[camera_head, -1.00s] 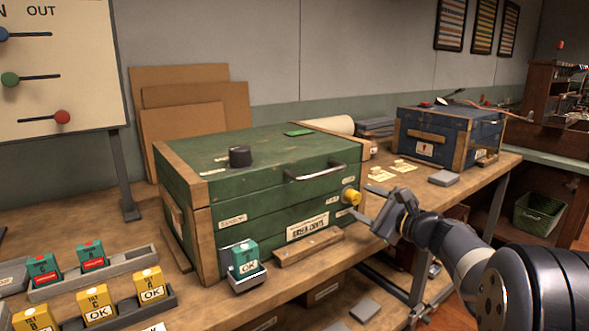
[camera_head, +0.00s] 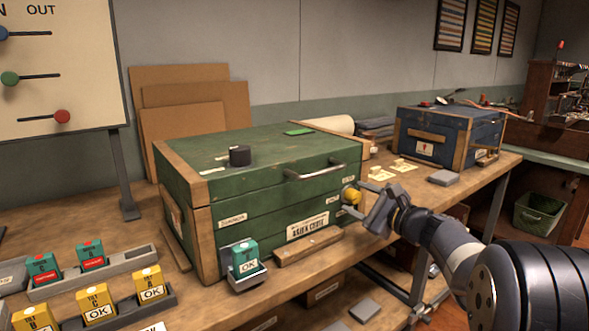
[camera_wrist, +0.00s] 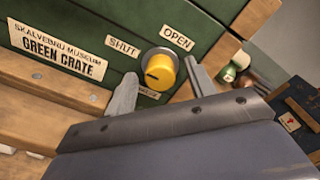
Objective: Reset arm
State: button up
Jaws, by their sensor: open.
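The green crate (camera_head: 265,200) stands on the wooden bench, its lid down. A round yellow knob (camera_head: 351,195) sits on the right of its front. The wrist view shows the knob (camera_wrist: 160,70) below labels reading SHUT (camera_wrist: 122,47) and OPEN (camera_wrist: 178,39). My gripper (camera_head: 352,200) is open at the crate front, one finger on each side of the knob. In the wrist view the fingers (camera_wrist: 160,67) show gaps to the knob; I cannot tell how far they reach past its face.
A wooden ledge (camera_head: 307,247) and a small holder with a teal OK block (camera_head: 245,256) are at the crate's front. A blue case (camera_head: 437,140) stands farther right. Trays with yellow and teal blocks (camera_head: 97,306) are at lower left. The floor aisle lies right.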

jog(key=shift+w+a+r+m+p, duration=0.2)
jog(key=shift+w+m+p, duration=0.1)
jog(key=shift+p, duration=0.4)
jog(key=shift+s+d+r+m+p, duration=0.1)
jog(key=shift+m+p, duration=0.5)
jog(key=shift+p, duration=0.3)
jog(key=m+p, duration=0.4)
jog(key=p, duration=0.2)
jog(key=shift+m+p, duration=0.3)
jog(key=m+p, duration=0.4)
jog(key=p, duration=0.1)
jog(key=shift+p, duration=0.4)
jog(key=m+p, duration=0.4)
jog(key=p, duration=0.1)
jog(key=shift+m+y+p, duration=0.3)
jog(key=shift+p, duration=0.1)
jog(key=m+p, duration=0.3)
jog(key=shift+f, duration=0.2)
jog(key=shift+s+d+f, duration=0.2)
jog(key=shift+s+d, duration=0.05)
jog(key=shift+d, duration=0.1)
jog(key=shift+s+d, duration=0.15)
jog(key=shift+s, duration=0.1)
jog(key=shift+r, duration=0.1)
